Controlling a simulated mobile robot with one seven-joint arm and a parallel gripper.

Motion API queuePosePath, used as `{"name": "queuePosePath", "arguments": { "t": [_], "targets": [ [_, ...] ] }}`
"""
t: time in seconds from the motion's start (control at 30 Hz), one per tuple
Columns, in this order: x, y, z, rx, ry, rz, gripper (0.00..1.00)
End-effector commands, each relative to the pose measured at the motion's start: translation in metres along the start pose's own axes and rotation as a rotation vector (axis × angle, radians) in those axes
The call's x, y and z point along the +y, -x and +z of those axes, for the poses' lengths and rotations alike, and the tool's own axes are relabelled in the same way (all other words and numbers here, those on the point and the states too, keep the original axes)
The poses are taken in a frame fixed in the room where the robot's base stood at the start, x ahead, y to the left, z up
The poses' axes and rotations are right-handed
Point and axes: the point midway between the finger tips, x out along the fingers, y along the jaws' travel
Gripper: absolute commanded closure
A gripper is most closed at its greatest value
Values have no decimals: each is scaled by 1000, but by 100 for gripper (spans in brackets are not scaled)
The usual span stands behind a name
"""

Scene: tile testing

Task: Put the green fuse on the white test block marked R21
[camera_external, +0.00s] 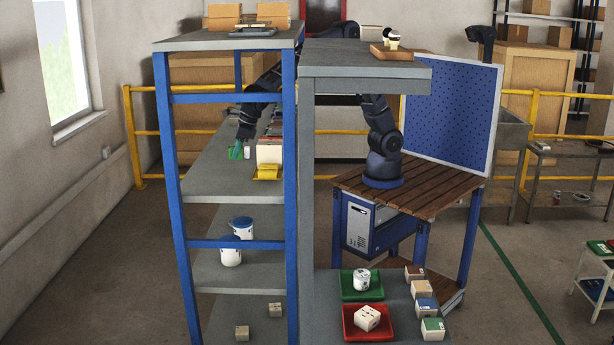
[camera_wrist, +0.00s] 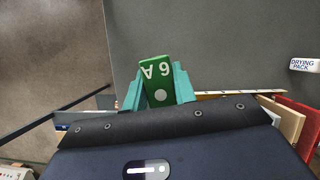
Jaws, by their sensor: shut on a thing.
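The green fuse (camera_wrist: 156,82), with white "6A" lettering upside down and a pale round spot, is held between the teal fingers of my gripper (camera_wrist: 158,88). In the external view my gripper (camera_external: 238,151) is low over the grey middle shelf at the left, and the fuse is too small to make out. I cannot read R21 on anything. A white box-like block (camera_external: 269,151) stands on that shelf, right of my gripper. Another white block (camera_external: 366,317), with small markings, sits in a red tray (camera_external: 347,331) at the lower front.
A white drying pack (camera_wrist: 305,65) lies on the shelf right of my gripper. A yellow tray (camera_external: 267,176) is at the white box's front. Blue posts (camera_external: 291,200) bound the shelf. The shelf's front part (camera_external: 225,185) is clear.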

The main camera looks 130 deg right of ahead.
Motion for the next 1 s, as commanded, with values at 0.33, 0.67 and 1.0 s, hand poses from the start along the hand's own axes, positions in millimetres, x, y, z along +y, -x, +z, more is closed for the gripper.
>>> {"name": "queuePosePath", "arguments": {
  "t": [0.33,0.67,1.0],
  "targets": [
    [-114,44,-28,-3,-154,-65,97],
    [-217,84,-75,-3,-314,-129,97],
    [-303,113,-135,-1,-462,-191,97]
  ]
}}
